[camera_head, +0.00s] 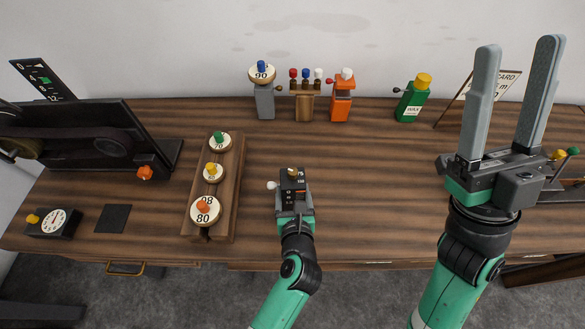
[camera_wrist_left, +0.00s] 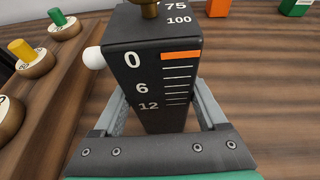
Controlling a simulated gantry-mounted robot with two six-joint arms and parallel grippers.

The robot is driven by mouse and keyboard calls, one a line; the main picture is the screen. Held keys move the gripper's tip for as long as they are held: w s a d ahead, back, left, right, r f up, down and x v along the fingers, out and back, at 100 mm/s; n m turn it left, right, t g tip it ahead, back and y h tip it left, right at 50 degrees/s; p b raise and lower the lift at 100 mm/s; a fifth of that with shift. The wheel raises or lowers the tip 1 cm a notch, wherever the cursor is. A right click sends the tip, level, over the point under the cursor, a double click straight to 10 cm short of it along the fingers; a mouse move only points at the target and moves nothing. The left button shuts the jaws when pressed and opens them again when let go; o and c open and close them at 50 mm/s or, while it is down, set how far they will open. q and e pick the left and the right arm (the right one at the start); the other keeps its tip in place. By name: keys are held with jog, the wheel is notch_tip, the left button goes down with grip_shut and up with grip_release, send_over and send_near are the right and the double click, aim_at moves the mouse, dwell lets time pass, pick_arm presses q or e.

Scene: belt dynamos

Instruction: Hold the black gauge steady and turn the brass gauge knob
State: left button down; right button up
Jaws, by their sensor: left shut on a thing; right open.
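The black gauge (camera_head: 291,186) stands upright on the table near the middle. It has a scale with an orange mark, and a white ball (camera_head: 271,185) sticks out on its left side. The brass gauge knob (camera_head: 293,171) is on its top; its lower part shows at the top edge of the left wrist view (camera_wrist_left: 148,8). My left gripper (camera_wrist_left: 155,112) is shut on the gauge, one finger on each side of its body. My right gripper (camera_head: 518,48) is open and empty, raised at the right with its fingers pointing up, well away from the knob.
A wooden rack (camera_head: 233,190) with several numbered knobs stands close left of the gauge. A belt machine (camera_head: 110,140) stands at far left. The table between gauge and right arm is clear.

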jog(key=w+a+f+n+g+y, duration=0.25)
jog(key=f+g, duration=0.25)
jog(key=f, duration=0.3)
jog(key=w+a+f+n+g+y, duration=0.2)
jog(key=a+f+g, duration=0.25)
jog(key=f, duration=0.25)
jog(key=m+g+h, duration=0.2)
jog(key=g+h, duration=0.1)
jog(key=g, duration=0.4)
send_near(297, 177)
jog(key=x, duration=1.1)
jog(key=shift+w+a, duration=0.1)
jog(key=shift+w, duration=0.05)
grip_shut()
